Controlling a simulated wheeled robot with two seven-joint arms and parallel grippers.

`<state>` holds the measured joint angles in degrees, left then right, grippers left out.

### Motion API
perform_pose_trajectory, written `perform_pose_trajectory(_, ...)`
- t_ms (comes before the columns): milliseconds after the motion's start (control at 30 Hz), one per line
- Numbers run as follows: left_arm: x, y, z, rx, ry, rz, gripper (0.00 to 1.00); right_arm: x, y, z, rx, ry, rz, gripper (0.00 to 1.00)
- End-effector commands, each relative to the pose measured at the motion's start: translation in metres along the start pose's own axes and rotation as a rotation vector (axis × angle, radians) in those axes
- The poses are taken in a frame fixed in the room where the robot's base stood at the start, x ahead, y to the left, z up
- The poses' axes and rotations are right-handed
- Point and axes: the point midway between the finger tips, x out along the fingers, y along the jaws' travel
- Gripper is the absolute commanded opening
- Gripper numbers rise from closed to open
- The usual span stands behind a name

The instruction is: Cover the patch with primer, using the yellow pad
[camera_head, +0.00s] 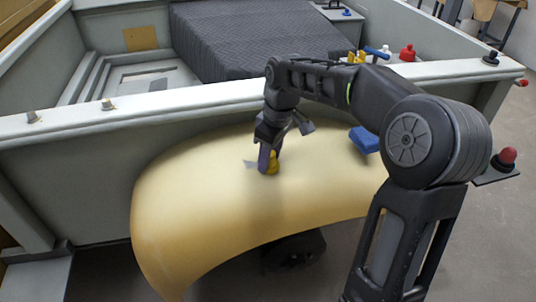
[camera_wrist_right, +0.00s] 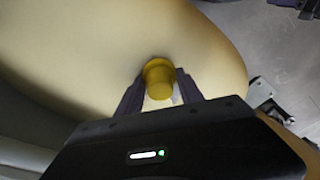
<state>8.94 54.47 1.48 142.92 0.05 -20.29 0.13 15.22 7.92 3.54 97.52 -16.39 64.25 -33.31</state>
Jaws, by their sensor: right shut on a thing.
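My right gripper (camera_head: 268,160) points down at the cream fender (camera_head: 200,180) and is shut on the yellow pad (camera_head: 272,166). In the right wrist view the yellow pad (camera_wrist_right: 158,74) sits between the two fingertips (camera_wrist_right: 160,92), against the fender's surface. I cannot tell whether it touches. A small grey patch (camera_head: 250,164) shows on the fender just left of the gripper, partly hidden by it. A sliver of grey (camera_wrist_right: 177,98) also shows beside the pad in the right wrist view. My left gripper is not in view.
A blue block (camera_head: 364,140) rests on the fender's right part, beside my right arm. Yellow pieces (camera_head: 356,57), a blue item (camera_head: 377,51) and a red item (camera_head: 407,53) stand behind the trailer's grey rail (camera_head: 190,100). The fender's left side is clear.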

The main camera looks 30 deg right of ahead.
Motion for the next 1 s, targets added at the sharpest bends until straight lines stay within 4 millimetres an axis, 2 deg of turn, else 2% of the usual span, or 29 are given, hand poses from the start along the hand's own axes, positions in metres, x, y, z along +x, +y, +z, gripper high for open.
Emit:
perform_pose_trajectory(333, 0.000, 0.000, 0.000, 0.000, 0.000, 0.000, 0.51, 0.000, -0.001, -0.001, 0.000, 0.000, 0.000, 0.00)
perform_pose_trajectory(700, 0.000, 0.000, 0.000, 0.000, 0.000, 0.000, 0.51, 0.004, -0.017, -0.016, 0.000, 0.000, -0.001, 0.00)
perform_pose_trajectory(1000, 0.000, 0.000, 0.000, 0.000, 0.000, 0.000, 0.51, 0.004, -0.018, -0.017, 0.000, 0.000, 0.000, 0.00)
